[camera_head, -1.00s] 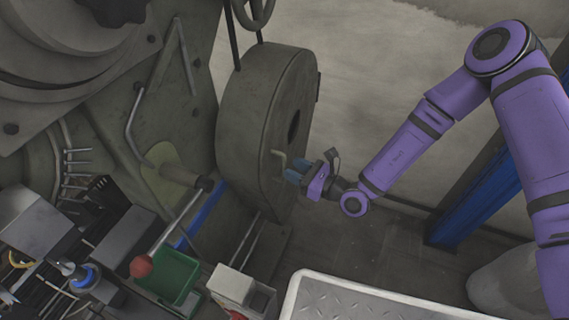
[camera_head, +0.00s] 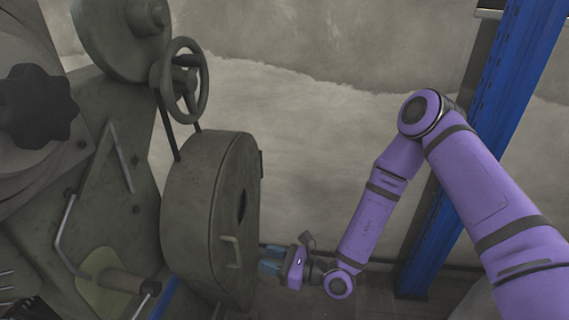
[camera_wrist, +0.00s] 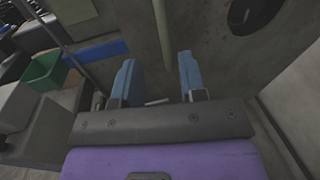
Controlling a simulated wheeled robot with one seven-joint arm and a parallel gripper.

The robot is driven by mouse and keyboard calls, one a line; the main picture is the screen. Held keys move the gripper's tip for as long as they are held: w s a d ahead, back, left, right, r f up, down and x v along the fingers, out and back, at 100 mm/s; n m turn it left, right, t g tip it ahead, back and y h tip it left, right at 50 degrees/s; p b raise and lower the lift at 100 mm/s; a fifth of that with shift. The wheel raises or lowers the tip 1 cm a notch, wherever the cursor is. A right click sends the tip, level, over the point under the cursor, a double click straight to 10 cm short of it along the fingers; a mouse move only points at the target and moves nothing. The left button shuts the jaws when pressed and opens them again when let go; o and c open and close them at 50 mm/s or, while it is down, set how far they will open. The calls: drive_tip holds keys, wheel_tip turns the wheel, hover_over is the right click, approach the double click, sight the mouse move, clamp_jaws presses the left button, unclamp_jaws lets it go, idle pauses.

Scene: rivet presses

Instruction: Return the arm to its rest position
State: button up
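My purple arm comes in from the right in the head view. My gripper (camera_head: 270,259) is at its end, beside the round grey guard (camera_head: 190,215) of the press, near the guard's handle (camera_head: 231,250). In the wrist view, my gripper (camera_wrist: 158,82) shows two blue fingers standing apart with nothing between them. The grey press surface is behind the fingers. Whether the fingers touch the guard cannot be told.
A handwheel (camera_head: 181,80) and a black star knob (camera_head: 38,106) are on the machine at left. A blue post (camera_head: 480,140) stands behind my arm. A green bin (camera_wrist: 46,72) shows in the wrist view. The wall side between guard and arm is clear.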

drive_tip(key=s+d+r+n+g+h, duration=0.2)
drive_tip(key=d+r+n+g, duration=0.3)
drive_tip(key=r+n, duration=0.45)
drive_tip(key=s+d+r+n+g+h, duration=0.2)
drive_tip(key=d+r+n+g, duration=0.35)
drive_tip(key=r, duration=0.75)
drive_tip(key=s+d+r+n+t+h, duration=0.3)
drive_tip(key=s+d+r+t+h, duration=0.2)
drive_tip(key=d+r, duration=0.4)
drive_tip(key=s+d+r+n+t+h, duration=0.3)
drive_tip(key=d+r, duration=0.7)
drive_tip(key=d, duration=0.7)
drive_tip(key=s+t+h, duration=0.2)
drive_tip(key=s+h, duration=0.2)
drive_tip(key=h, duration=0.1)
drive_tip(key=shift+s+r+t, duration=0.25)
drive_tip(key=shift+s+t, duration=0.1)
drive_tip(key=shift+s, duration=0.05)
